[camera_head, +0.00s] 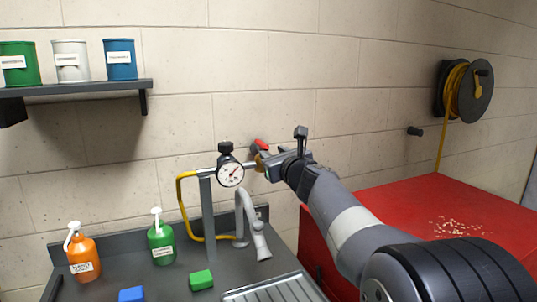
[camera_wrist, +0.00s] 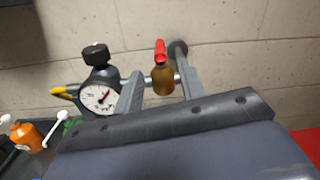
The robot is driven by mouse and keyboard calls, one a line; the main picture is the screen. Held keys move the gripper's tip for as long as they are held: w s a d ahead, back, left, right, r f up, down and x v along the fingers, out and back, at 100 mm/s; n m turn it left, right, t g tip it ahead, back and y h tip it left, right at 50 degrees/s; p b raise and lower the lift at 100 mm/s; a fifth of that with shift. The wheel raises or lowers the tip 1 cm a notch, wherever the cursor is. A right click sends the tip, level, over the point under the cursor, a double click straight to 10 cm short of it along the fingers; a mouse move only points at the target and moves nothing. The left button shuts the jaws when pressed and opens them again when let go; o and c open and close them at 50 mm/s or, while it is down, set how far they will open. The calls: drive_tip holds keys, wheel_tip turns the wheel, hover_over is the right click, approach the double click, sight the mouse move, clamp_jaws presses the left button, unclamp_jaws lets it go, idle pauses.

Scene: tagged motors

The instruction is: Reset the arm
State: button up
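My arm reaches from the lower right to the pipe fitting by the wall. My gripper (camera_head: 266,165) is at a brass valve with a red handle (camera_head: 261,146). In the wrist view my gripper (camera_wrist: 160,88) is open, with one finger on each side of the brass valve body (camera_wrist: 162,80). Gaps show between the fingers and the valve. The red handle (camera_wrist: 160,52) points up. A pressure gauge (camera_head: 230,174) with a black knob sits on the pipe just left of the valve; it also shows in the wrist view (camera_wrist: 98,97).
A grey sink counter (camera_head: 190,283) holds an orange bottle (camera_head: 83,254), a green bottle (camera_head: 161,240), a faucet (camera_head: 252,220), and blue and green blocks. A red cabinet (camera_head: 390,197) stands right. A shelf (camera_head: 75,89) with cans and a hose reel (camera_head: 468,90) are on the wall.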

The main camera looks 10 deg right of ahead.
sight(261, 142)
drive_tip(key=shift+s+d, duration=0.1)
drive_tip(key=shift+s, duration=0.6)
drive_tip(key=shift+w, duration=0.1)
drive_tip(key=w+p, duration=0.1)
drive_tip(key=w, duration=0.2)
drive_tip(key=w+a+p, duration=0.1)
drive_tip(key=w, duration=0.3)
drive_tip(key=w+a, duration=0.1)
drive_tip(key=w, duration=0.2)
drive_tip(key=shift+w+p, duration=0.3)
drive_tip(key=shift+p, duration=0.1)
drive_tip(key=shift+s, duration=0.1)
